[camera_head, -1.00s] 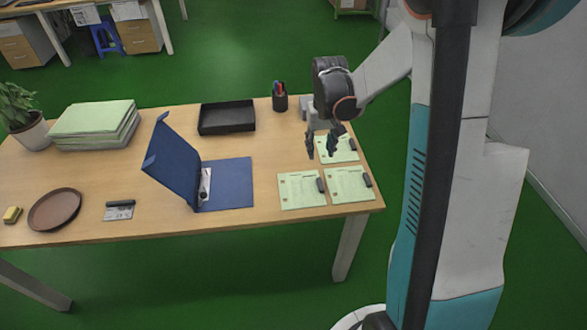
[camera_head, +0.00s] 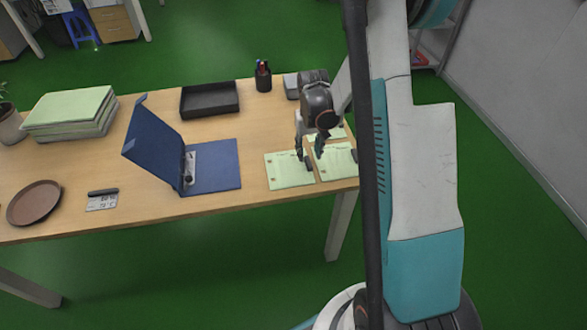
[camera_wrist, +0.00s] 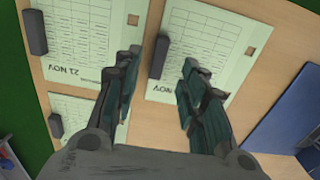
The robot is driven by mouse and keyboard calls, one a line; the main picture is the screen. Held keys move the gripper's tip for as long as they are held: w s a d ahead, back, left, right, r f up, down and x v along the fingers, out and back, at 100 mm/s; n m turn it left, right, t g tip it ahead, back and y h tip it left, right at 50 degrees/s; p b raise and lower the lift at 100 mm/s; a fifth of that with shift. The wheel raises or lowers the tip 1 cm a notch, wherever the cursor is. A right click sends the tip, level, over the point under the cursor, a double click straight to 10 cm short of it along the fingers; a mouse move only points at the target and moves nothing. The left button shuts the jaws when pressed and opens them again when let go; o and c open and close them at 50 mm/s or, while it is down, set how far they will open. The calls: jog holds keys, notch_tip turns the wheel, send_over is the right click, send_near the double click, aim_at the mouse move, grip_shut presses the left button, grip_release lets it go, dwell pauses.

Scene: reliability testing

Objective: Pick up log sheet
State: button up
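Pale green log sheets with printed tables lie at the right end of the desk: a front left one (camera_head: 286,174), a front right one (camera_head: 336,163) and a back one (camera_head: 339,133), partly hidden by my arm. In the wrist view they show as the sheet at right (camera_wrist: 215,45), the "21 NOV" sheet (camera_wrist: 75,42) and the lower left sheet (camera_wrist: 80,106). A small dark block (camera_wrist: 158,55) rests on the right sheet's edge. My gripper (camera_head: 309,153) points down above the front sheets, fingers apart and empty; its fingertips (camera_wrist: 160,70) flank that block's side of the sheet.
An open blue binder (camera_head: 215,168) lies left of the sheets.

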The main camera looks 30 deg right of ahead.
aim_at(309, 162)
notch_tip(309, 162, down, 5)
jog(key=shift+w+d+b, duration=0.1)
jog(key=shift+b, duration=1.05)
grip_shut()
jog(key=shift+r, duration=0.1)
